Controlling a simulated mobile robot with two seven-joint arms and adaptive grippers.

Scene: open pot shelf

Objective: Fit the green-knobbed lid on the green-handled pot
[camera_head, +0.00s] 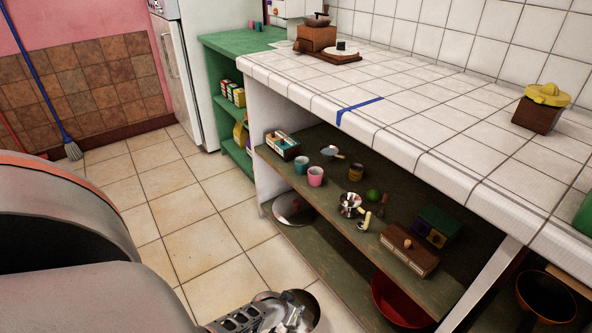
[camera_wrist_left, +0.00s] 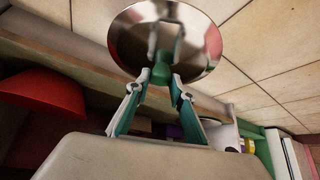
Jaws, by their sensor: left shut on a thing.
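In the left wrist view my left gripper (camera_wrist_left: 160,85) is shut on the green knob (camera_wrist_left: 159,64) of a round, shiny metal lid (camera_wrist_left: 130,35). The lid is held clear of the floor, with its disc beyond the fingertips. In the head view my left gripper (camera_head: 292,312) is at the bottom edge, over the floor in front of the shelf, and the lid's rim (camera_head: 314,303) shows partly behind it. I cannot pick out the green-handled pot for sure in either view. My right gripper is not in view.
An open shelf (camera_head: 330,236) under the tiled counter (camera_head: 330,85) holds cups, a small metal pan (camera_head: 349,203), a wooden box (camera_head: 409,250) and other small things. Below are a metal lid (camera_head: 293,209) and a red bowl (camera_head: 397,300).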

